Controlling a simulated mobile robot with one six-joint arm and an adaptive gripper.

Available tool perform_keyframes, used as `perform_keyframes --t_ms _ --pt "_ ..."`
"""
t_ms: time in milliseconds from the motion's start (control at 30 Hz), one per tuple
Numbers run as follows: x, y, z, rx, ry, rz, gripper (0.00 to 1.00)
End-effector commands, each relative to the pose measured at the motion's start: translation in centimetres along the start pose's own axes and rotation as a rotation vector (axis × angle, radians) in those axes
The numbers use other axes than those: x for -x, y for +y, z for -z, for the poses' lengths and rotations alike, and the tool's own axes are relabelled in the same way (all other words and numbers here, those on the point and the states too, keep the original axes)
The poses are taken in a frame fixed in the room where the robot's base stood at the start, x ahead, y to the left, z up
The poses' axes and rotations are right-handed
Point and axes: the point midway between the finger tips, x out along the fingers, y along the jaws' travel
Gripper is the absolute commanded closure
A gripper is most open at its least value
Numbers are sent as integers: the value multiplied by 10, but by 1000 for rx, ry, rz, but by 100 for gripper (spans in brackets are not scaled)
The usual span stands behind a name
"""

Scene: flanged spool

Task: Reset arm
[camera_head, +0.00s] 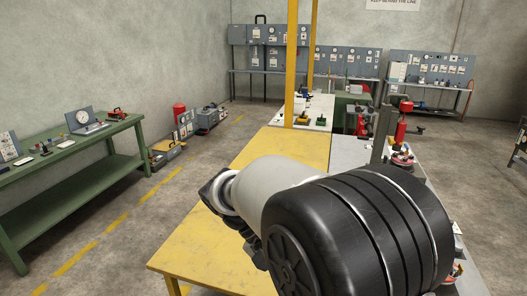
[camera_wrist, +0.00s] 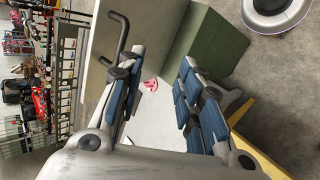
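My gripper (camera_wrist: 160,68) shows in the wrist view with its two blue-padded fingers apart. I see nothing held between the pads. Beyond the gap lie a pale surface and a small red-and-white item (camera_wrist: 150,85), too small to make out. In the head view my own arm fills the lower middle and right, and I cannot make out the gripper there. No flanged spool can be clearly picked out in either view.
A yellow-topped table (camera_head: 205,245) stands below my arm, with a grey worktop (camera_head: 350,152) beside it. Yellow posts (camera_head: 291,70) rise behind. A green bench (camera_head: 75,160) with instruments stands left. Open floor (camera_head: 120,245) lies between bench and table.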

Motion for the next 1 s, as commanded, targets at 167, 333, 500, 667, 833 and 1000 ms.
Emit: perform_keyframes --t_ms 167,333,500,667,833,1000 --pt "-33 20 -28 45 40 239 67" --pt "-62 25 -62 75 145 464 67" --pt "-90 17 -92 71 303 644 67" --pt "-111 4 -112 44 468 752 67" --pt "-123 -6 -121 17 588 798 67" --pt "-125 -8 -123 10 626 808 67"
